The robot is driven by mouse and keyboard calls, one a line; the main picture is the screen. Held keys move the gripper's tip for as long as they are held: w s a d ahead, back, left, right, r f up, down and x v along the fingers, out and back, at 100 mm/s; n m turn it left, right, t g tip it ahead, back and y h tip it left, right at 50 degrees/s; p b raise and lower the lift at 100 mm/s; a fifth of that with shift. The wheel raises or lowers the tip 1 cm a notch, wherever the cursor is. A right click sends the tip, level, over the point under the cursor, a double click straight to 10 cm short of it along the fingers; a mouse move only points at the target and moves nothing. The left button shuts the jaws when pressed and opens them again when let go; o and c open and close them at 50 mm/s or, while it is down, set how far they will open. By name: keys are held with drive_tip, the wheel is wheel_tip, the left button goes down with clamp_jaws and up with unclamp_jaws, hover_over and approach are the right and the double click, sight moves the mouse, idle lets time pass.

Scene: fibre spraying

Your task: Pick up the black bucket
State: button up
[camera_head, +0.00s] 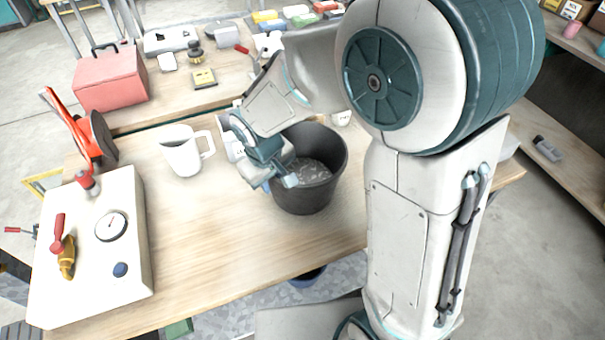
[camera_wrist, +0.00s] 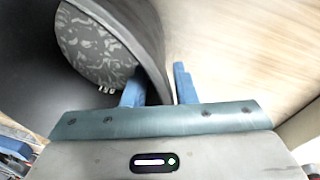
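The black bucket (camera_head: 312,190) stands upright on the wooden table, with a grey speckled surface visible inside it. My gripper (camera_head: 279,183) is at its left rim, pointing down. In the wrist view, my gripper's blue fingers (camera_wrist: 158,88) straddle the wall of the bucket (camera_wrist: 150,40). One finger is inside and the other outside. Both fingers are close to the wall, but I cannot tell whether they press on it. My forearm hides part of the far rim in the head view.
A white mug (camera_head: 181,154) stands left of the bucket on the table (camera_head: 215,240). A white box with a gauge (camera_head: 100,245) is at the far left. A red case (camera_head: 110,80) and several small items lie on the table behind. The tabletop in front of the mug is clear.

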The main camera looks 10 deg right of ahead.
clamp_jaws()
drive_tip(key=shift+w+r, duration=0.1)
drive_tip(key=shift+r, duration=0.05)
idle(1.0)
